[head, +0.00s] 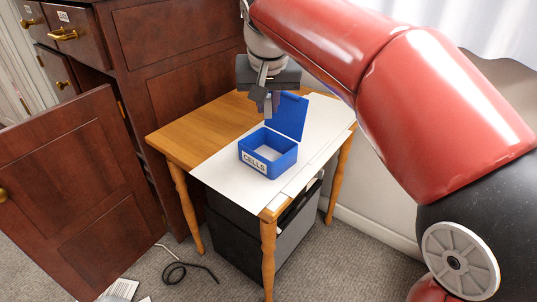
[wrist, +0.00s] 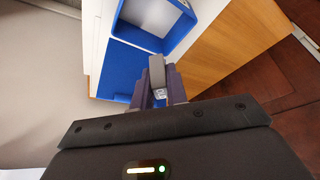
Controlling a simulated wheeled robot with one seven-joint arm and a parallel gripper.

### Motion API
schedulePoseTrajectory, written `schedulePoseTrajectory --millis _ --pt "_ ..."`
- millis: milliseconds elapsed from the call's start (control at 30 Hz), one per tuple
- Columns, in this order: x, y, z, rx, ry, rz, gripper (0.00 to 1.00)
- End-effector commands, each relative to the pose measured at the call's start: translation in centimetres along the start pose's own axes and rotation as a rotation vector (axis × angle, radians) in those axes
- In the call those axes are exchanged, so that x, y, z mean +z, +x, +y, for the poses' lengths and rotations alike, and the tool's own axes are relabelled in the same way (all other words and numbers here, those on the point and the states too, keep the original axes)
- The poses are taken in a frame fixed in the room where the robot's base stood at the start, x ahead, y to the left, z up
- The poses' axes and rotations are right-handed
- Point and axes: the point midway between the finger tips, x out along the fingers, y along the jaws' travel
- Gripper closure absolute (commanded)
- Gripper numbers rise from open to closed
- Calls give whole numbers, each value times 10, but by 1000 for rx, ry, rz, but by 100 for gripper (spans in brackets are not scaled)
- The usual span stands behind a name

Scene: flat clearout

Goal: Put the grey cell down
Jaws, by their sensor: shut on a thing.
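My gripper (wrist: 159,88) is shut on a small grey cell (wrist: 157,70), which sticks out past the fingertips in the wrist view. In the head view my gripper (head: 267,103) hangs above the table, at the back side of the blue box, by its raised lid. The blue box (head: 281,163) has a label reading "CELLS" on its front and its lid (head: 287,115) stands open. The box (wrist: 116,30) also shows in the wrist view, beyond the cell; its visible inside looks pale and bare.
The box stands on a white sheet (head: 223,169) on a small wooden table (head: 187,139). Bare wood lies left of the sheet. A dark wooden cabinet (head: 180,45) with an open door (head: 79,194) stands at the left. A dark unit (head: 233,240) sits under the table.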

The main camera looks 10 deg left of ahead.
Motion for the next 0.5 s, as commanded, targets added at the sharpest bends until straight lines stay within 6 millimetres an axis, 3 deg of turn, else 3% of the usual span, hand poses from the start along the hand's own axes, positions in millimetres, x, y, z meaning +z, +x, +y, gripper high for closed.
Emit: schedulePoseTrajectory --millis 33,200,500 --pt "8 17 0 1 -1 -4 100" --pt "22 52 1 1 0 -2 100" --pt "31 75 0 1 0 0 100"
